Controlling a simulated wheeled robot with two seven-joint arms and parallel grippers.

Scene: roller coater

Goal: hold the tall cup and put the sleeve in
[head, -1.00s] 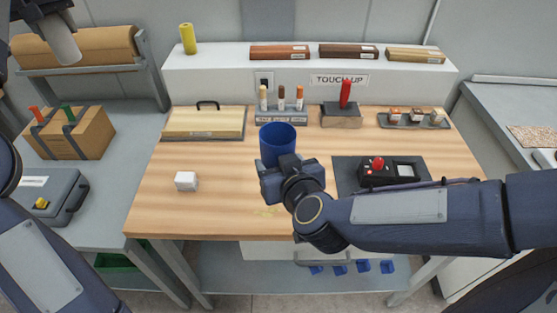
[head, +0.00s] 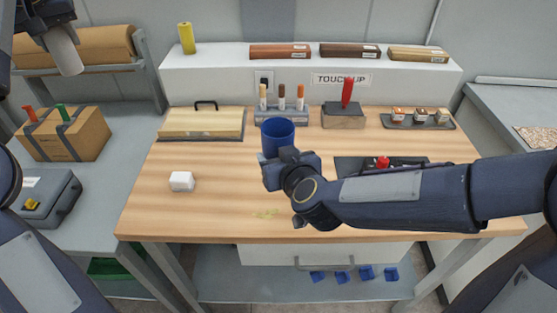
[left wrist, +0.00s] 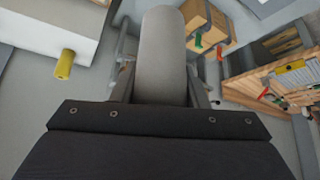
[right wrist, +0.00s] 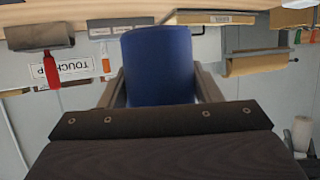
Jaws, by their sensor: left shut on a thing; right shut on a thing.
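The tall cup is blue (head: 278,135) and stands upright over the middle of the wooden table, with its open top showing. My right gripper (head: 276,163) is shut on it from the front; in the right wrist view the blue cup (right wrist: 158,65) sits between the two fingers. The sleeve is a pale grey cylinder (head: 66,50) at the upper left of the head view, tilted. My left gripper (head: 48,22) is shut on it, well away from the cup. In the left wrist view the sleeve (left wrist: 163,60) fills the space between the fingers.
Behind the cup are a rack of sticks (head: 282,116) and a block with a red handle (head: 344,117). A flat board (head: 200,124) lies back left. A cardboard box (head: 65,135) stands on the left bench.

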